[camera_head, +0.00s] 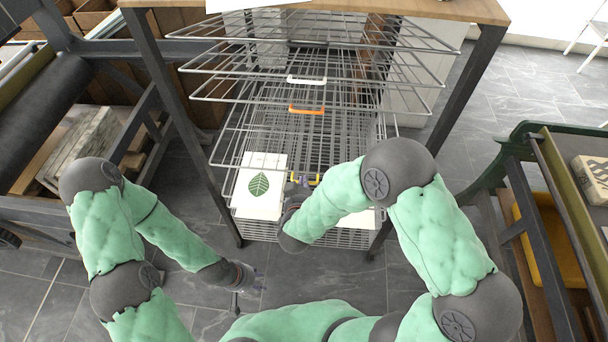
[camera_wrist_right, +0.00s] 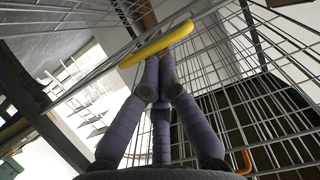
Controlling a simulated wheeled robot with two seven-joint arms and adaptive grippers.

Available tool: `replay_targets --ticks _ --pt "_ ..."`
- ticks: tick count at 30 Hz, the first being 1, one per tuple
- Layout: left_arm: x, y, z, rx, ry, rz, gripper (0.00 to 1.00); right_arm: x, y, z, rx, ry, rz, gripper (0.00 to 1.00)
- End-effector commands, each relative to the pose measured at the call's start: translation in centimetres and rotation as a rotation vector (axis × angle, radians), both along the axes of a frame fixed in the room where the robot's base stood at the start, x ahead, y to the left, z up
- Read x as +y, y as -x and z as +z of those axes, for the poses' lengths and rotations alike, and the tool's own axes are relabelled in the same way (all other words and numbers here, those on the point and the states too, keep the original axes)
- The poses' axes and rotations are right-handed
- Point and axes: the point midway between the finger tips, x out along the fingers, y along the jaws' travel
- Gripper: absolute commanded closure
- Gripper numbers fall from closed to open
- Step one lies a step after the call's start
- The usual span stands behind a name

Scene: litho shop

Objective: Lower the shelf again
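A wire drying rack holds several wire shelves, with a white handle (camera_head: 306,80), an orange handle (camera_head: 306,109) and a yellow handle (camera_head: 305,179) at their front edges. A lower shelf (camera_head: 231,180) with the yellow handle carries a white print with a green leaf (camera_head: 260,186). My right gripper (camera_head: 304,185) is at the yellow handle. In the right wrist view its purple fingers (camera_wrist_right: 158,70) come together at the yellow handle (camera_wrist_right: 157,45) and look closed on it. My left gripper (camera_head: 252,279) hangs low left of centre, away from the rack; its fingers are too small to read.
A wooden tabletop (camera_head: 440,8) on dark legs stands over the rack. A press with a dark roller (camera_head: 40,105) is at left. A green-framed bench (camera_head: 545,180) with a yellow tray (camera_head: 550,240) is at right. Tiled floor (camera_head: 330,275) is clear in front.

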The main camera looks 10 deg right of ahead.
Motion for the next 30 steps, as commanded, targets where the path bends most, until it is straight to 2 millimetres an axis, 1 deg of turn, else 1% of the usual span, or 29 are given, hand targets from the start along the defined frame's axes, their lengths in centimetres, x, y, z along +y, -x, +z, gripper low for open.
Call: replay_targets --ticks 1,2,3,6,12,15,18,21,30 --pt "0.0 0.0 -1.1 0.000 0.000 0.000 0.60 0.0 0.2 -1.9 0.004 0.001 0.000 1.00" --pt "0.0 0.0 -1.4 0.000 0.000 0.000 0.60 0.0 0.3 -2.6 0.003 0.002 -0.001 1.00" --pt "0.0 0.0 -1.9 0.000 0.000 0.000 0.60 0.1 0.4 -3.7 0.004 0.004 -0.001 1.00" --pt "0.0 0.0 -2.5 0.000 0.000 0.000 0.60 0.1 0.6 -6.4 0.004 0.004 -0.002 1.00" --pt "0.0 0.0 -2.8 0.000 0.000 0.000 0.60 0.2 0.9 -10.5 0.003 0.003 -0.002 1.00" --pt "0.0 0.0 -3.0 0.000 0.000 0.000 0.60 0.3 1.1 -12.0 0.004 0.002 -0.001 1.00" --pt "0.0 0.0 -3.0 0.000 0.000 0.000 0.60 0.3 1.3 -13.0 0.004 -0.001 -0.001 1.00" --pt "0.0 0.0 -3.1 0.000 0.000 0.000 0.60 0.3 1.4 -13.5 0.006 -0.003 -0.002 1.00" --pt "0.0 0.0 -3.1 0.000 0.000 0.000 0.60 0.2 1.4 -13.6 0.008 -0.004 -0.005 1.00"
